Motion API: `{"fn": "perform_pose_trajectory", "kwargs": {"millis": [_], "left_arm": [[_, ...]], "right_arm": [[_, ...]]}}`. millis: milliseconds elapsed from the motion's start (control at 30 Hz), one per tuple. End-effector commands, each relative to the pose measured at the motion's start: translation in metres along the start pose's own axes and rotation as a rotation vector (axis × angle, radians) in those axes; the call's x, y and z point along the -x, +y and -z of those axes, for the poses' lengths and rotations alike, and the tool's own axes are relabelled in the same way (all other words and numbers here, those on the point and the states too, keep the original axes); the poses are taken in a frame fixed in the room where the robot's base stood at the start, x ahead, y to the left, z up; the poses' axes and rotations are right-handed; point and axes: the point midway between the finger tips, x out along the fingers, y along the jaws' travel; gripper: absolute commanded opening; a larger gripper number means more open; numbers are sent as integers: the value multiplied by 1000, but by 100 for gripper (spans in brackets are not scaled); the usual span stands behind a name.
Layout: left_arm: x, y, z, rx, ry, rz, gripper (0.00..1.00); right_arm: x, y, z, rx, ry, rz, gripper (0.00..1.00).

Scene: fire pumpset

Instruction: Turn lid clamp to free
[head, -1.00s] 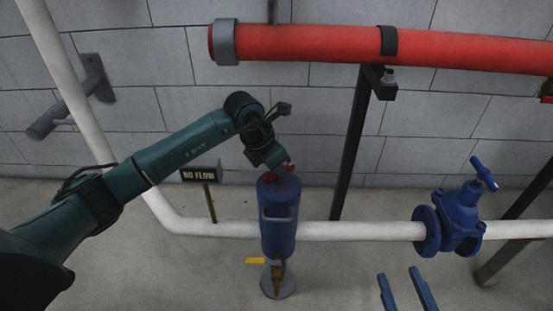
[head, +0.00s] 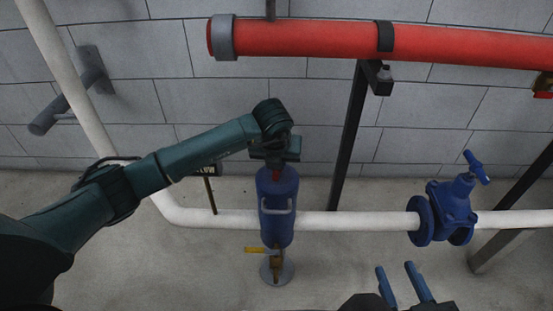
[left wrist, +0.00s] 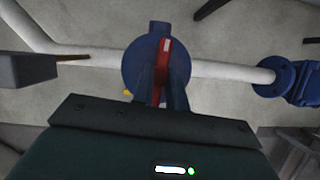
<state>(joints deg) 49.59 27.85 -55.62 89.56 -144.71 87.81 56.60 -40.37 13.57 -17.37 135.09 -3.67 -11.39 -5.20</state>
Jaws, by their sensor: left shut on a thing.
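The blue cylindrical vessel (head: 277,220) stands upright at the middle of the head view. Its round blue lid (left wrist: 137,68) shows from above in the left wrist view. The red lid clamp (left wrist: 165,60) lies across the lid, and a bit of red also shows in the head view. My left gripper (left wrist: 160,95) comes down from above and is shut on the clamp. In the head view my left wrist hides most of the lid top. My right gripper (head: 402,285) is at the bottom edge, its blue fingers apart and empty.
A white pipe (head: 345,222) runs behind the vessel to a blue valve (head: 450,212) at right. A red pipe (head: 310,38) crosses above on a black post (head: 348,140). A yellow lever (head: 254,250) sits low on the vessel. A dark sign is partly hidden by my left arm.

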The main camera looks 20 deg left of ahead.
Motion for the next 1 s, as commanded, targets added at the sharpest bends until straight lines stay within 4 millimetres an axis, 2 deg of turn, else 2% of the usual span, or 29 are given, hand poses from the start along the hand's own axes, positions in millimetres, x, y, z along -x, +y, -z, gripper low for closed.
{"fn": "perform_pose_trajectory", "kwargs": {"millis": [300,800,833,1000], "left_arm": [[0,0,0,94,2,-39,0],[0,0,0,108,2,-44,0],[0,0,0,108,2,-44,17],[0,0,0,107,2,-44,31]], "right_arm": [[0,0,0,-4,-6,0,36],[0,1,1,-4,-7,-2,36],[0,1,1,-4,-7,-2,36],[0,1,1,-3,-7,-2,36]]}}
